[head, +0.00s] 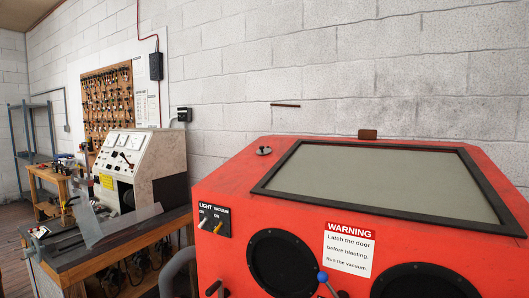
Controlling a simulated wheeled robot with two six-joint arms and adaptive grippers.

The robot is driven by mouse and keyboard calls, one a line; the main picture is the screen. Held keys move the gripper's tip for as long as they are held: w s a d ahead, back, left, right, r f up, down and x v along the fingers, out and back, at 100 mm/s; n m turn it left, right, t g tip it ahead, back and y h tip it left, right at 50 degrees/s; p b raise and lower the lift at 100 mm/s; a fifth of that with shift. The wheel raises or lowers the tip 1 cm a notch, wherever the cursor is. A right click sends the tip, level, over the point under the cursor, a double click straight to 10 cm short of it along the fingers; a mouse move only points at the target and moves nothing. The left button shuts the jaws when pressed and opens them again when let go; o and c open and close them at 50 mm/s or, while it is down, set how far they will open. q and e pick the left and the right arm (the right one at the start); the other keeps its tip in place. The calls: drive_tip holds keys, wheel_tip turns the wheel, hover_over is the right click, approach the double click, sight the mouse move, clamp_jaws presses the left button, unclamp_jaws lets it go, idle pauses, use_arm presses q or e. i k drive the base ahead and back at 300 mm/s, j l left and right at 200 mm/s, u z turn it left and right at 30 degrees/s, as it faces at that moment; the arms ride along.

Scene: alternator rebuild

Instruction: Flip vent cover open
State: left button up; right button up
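A red blasting cabinet (225,182) fills the right half of the head view. A small brown plate (368,134) stands at the back top edge of the cabinet, behind the window frame. A small round grey fitting with a dark knob (263,151) sits on the cabinet top, left of the window. I cannot tell for certain which of these is the vent cover, and no label marks it. Neither of my grippers is in view.
The cabinet has a dark-framed window (375,172), two round black openings (281,264), a switch panel (214,219) and a blue-knobbed lever (322,276). At left, a workbench (115,247) holds a test machine (125,160). A block wall stands behind.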

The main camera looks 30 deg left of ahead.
sight(262, 150)
drive_tip(key=k+l, duration=0.35)
drive_tip(key=l, duration=0.2)
drive_tip(key=j+z, duration=0.25)
drive_tip(key=j, duration=1)
drive_tip(key=j+z, duration=0.2)
drive_tip(key=j, duration=1.1)
